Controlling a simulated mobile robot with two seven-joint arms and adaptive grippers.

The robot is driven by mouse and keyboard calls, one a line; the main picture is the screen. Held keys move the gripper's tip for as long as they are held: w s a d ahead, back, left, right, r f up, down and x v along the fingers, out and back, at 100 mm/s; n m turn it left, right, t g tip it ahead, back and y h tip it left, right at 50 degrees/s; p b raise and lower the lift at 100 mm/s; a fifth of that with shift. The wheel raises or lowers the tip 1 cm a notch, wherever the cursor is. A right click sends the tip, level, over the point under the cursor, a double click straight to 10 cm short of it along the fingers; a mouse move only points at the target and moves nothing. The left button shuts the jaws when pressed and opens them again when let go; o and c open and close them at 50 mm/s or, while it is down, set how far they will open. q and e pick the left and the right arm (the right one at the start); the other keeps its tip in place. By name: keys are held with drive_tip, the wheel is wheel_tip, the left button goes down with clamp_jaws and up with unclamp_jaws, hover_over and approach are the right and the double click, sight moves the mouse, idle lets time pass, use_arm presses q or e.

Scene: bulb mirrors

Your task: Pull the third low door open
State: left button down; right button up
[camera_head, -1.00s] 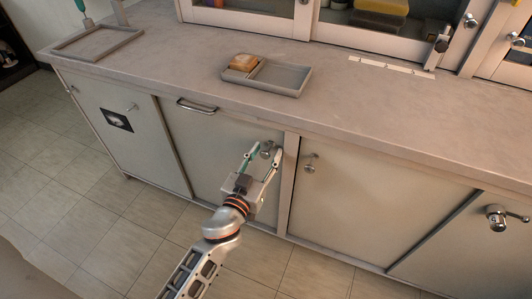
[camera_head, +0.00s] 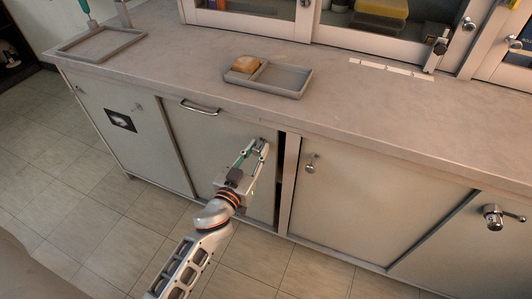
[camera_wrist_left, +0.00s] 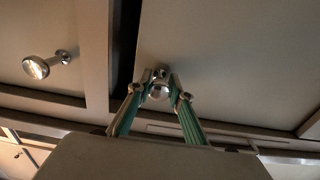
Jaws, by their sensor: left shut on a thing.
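The low door (camera_head: 215,150), second from the left in the camera_head view, stands slightly ajar, with a dark gap along its right edge. The gap also shows in the left wrist view. My left gripper (camera_head: 256,146) is shut on this door's round metal knob (camera_wrist_left: 159,90). The knob sits between the two green-lined fingers in the left wrist view and is mostly covered by them in the camera_head view. My right gripper is not in view.
A neighbouring low door (camera_head: 355,195) with its own knob (camera_head: 310,163) is closed at the right. A lever handle (camera_head: 494,217) sticks out further right. A bar handle (camera_head: 199,107) is above the ajar door. A divided tray (camera_head: 286,80) sits on the counter. The tiled floor in front is clear.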

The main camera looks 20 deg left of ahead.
sight(236, 130)
use_arm(q)
drive_tip(key=a, duration=0.3)
drive_tip(key=a+p, duration=0.1)
drive_tip(key=a, duration=0.2)
drive_tip(key=a+r+p, duration=0.1)
drive_tip(key=a, duration=0.2)
drive_tip(key=shift+w, duration=0.3)
drive_tip(key=a, duration=1.2)
drive_tip(key=a+f+p, duration=0.1)
drive_tip(key=a, duration=0.5)
drive_tip(key=shift+w+a, duration=0.15)
drive_tip(key=shift+a, duration=0.2)
drive_tip(key=a, duration=0.3)
drive_tip(key=shift+w+a+r, duration=0.1)
drive_tip(key=shift+a, duration=0.75)
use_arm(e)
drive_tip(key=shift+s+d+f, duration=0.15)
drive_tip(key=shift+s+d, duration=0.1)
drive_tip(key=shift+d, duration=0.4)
